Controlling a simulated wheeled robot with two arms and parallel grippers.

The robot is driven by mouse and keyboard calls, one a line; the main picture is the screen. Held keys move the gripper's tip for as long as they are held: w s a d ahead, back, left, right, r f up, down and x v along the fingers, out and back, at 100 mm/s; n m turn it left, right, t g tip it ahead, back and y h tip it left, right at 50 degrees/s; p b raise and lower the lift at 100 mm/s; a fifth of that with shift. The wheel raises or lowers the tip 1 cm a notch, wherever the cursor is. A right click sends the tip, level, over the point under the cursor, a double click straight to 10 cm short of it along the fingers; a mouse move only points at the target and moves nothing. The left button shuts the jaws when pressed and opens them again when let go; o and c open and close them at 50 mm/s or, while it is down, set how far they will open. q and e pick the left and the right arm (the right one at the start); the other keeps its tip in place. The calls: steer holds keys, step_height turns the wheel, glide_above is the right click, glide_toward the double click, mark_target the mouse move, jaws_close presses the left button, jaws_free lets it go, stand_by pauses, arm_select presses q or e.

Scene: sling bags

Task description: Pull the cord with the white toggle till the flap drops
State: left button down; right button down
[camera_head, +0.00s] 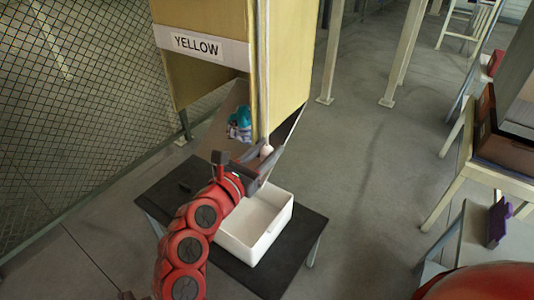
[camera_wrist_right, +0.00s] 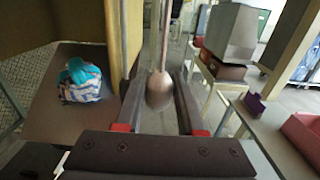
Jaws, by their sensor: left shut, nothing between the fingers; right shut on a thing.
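The cord (camera_head: 264,70) hangs down the front of the tall yellow housing (camera_head: 287,60) and ends in a rounded white toggle (camera_head: 266,150). My right gripper (camera_head: 262,163) is shut on the toggle. In the right wrist view the toggle (camera_wrist_right: 159,90) sits between the two fingers, with the cord (camera_wrist_right: 165,35) rising above it. A grey-brown sloping board (camera_head: 222,120) shows under the housing. I cannot tell whether it is the flap. A teal bag (camera_head: 239,124) lies on it, also seen in the right wrist view (camera_wrist_right: 80,82). My left gripper is not in view.
A white open bin (camera_head: 262,250) stands on a dark low table (camera_head: 150,205) below the board. The housing bears a YELLOW label (camera_head: 196,46). A wire fence (camera_head: 75,90) runs at left. At right are a brown box (camera_head: 505,135) and a purple item (camera_head: 498,222). The floor between is clear.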

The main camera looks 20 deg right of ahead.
steer(key=c, duration=0.5)
jaws_free()
steer(key=shift+s+a, duration=0.25)
steer(key=shift+a, duration=0.15)
steer(key=shift+b+v, duration=1.95)
steer(key=shift+v, duration=6.25)
steer(key=shift+s, duration=0.1)
